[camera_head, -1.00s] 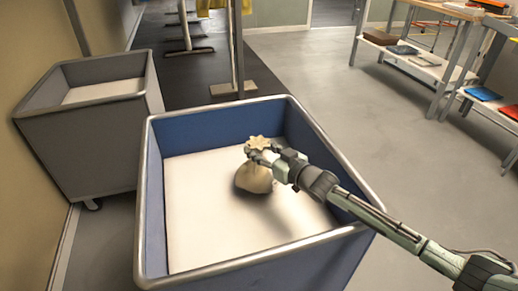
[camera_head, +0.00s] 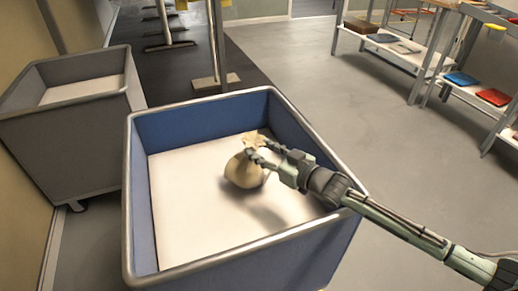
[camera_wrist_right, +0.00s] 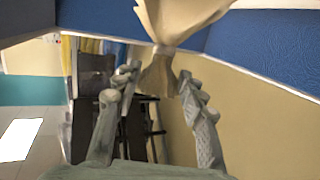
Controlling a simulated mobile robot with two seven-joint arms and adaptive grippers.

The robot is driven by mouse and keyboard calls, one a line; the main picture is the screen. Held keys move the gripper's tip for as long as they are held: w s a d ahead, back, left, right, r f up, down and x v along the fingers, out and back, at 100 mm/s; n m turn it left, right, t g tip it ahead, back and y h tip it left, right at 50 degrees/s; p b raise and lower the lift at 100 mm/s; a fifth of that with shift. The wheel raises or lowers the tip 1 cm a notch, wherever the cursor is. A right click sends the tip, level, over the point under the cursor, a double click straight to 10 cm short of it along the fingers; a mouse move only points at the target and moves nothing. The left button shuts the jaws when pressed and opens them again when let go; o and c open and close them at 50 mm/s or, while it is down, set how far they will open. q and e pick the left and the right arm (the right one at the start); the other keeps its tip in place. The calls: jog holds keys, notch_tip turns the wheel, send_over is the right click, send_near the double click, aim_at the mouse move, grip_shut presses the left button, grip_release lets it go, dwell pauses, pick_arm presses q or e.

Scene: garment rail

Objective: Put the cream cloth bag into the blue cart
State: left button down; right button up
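The cream cloth bag (camera_head: 243,171) is inside the blue cart (camera_head: 190,121), over its pale floor. It leans, with its gathered neck toward the upper right. I cannot tell whether its underside touches the floor. My right gripper (camera_head: 258,153) reaches in over the cart's right rim, its fingertips close by the neck. In the right wrist view the bag (camera_wrist_right: 175,20) shows at the top, partly out of frame. Its flared neck lies between the spread fingers of the right gripper (camera_wrist_right: 162,90), with gaps on both sides. My left gripper is not in view.
A grey cart (camera_head: 62,150) stands to the left of the blue one. A post on a foot (camera_head: 216,82) stands just behind. Shelving tables with a blue item (camera_head: 461,79) and a red item (camera_head: 493,97) are at the right. The floor between is clear.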

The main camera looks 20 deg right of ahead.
jog(key=o, duration=1.3)
jog(key=v, duration=0.7)
jog(key=shift+s+d, duration=0.1)
jog(key=shift+s, duration=0.1)
